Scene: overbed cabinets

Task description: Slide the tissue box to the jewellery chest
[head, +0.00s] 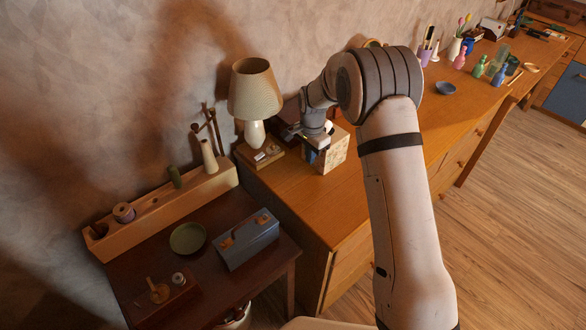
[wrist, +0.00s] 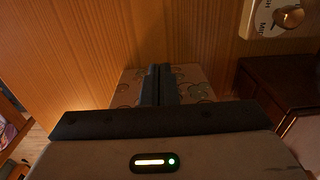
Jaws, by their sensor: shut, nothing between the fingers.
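The tissue box (head: 336,155) is a pale patterned cube on the wooden counter in the head view. In the wrist view its patterned surface (wrist: 195,82) shows on both sides of my fingers. My gripper (head: 311,154) is shut and empty, pointing down at the box's left part in the head view. I cannot tell whether the fingers touch the box. A dark brown wooden chest, which looks like the jewellery chest (wrist: 280,82), stands to the right in the wrist view. In the head view the dark chest (head: 287,113) is by the wall, partly hidden behind my wrist.
A lamp (head: 255,95) stands left of my gripper. A cream item with a knob (wrist: 275,18) shows at the wrist view's top right. A lower table with a blue-grey box (head: 247,239) lies front left. The counter (head: 290,205) is bare in front of the box.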

